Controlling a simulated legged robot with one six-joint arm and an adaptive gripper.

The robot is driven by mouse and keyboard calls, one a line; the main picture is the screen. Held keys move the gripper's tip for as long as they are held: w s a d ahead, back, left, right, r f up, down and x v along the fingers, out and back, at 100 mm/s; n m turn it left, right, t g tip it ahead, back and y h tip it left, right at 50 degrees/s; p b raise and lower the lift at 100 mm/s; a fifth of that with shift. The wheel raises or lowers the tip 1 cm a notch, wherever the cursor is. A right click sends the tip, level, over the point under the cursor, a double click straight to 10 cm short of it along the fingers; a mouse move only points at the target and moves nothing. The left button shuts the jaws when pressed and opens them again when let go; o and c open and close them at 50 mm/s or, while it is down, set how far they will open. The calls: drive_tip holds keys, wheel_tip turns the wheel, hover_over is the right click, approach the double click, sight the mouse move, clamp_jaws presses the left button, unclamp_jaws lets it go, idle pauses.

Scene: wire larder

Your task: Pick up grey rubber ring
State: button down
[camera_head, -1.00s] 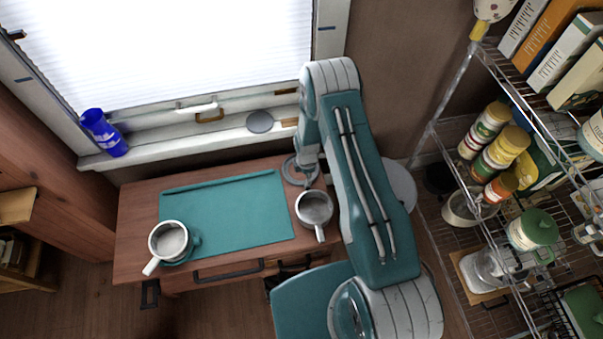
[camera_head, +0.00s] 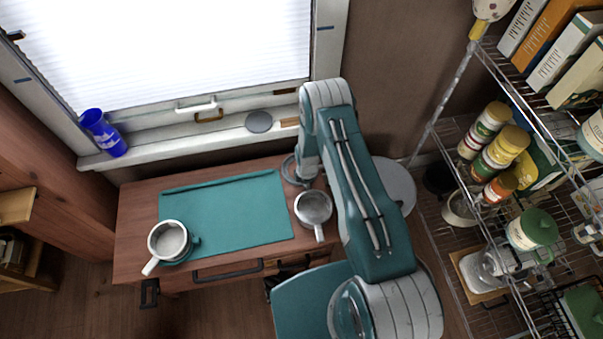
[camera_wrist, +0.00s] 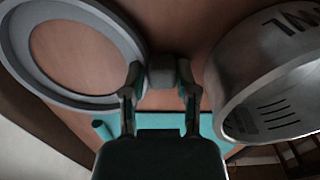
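The grey rubber ring (camera_head: 287,172) lies on the wooden table at its back right, partly hidden by my arm in the head view. In the wrist view the ring (camera_wrist: 130,48) fills the upper left, cut off by the picture's edge. My gripper (camera_wrist: 160,70) is low over the table, right of the ring. Its two fingers are apart. A small grey block shows between the fingertips, just beside the ring's outer edge; I cannot tell whether it belongs to the ring or is touched.
A metal-looking mug (camera_head: 314,208) stands close to the gripper and looms at right in the wrist view (camera_wrist: 262,75). A wire shelf (camera_head: 452,100) is at right. The mat's middle is clear.

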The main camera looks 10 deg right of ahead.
drive_tip(key=shift+r, duration=0.1)
drive_tip(key=shift+r, duration=0.25)
drive_tip(key=r, duration=0.3)
drive_tip(key=shift+s+a, duration=0.15)
drive_tip(key=shift+s, duration=0.1)
drive_tip(key=s+a+r, duration=0.7)
drive_tip(key=s+r, duration=0.2)
drive_tip(key=s, duration=0.2)
drive_tip(key=shift+s+r, duration=0.15)
drive_tip(key=shift+s, duration=0.1)
drive_tip(key=shift+s+d, duration=0.15)
drive_tip(key=shift+d, duration=0.05)
drive_tip(key=shift+s, duration=0.1)
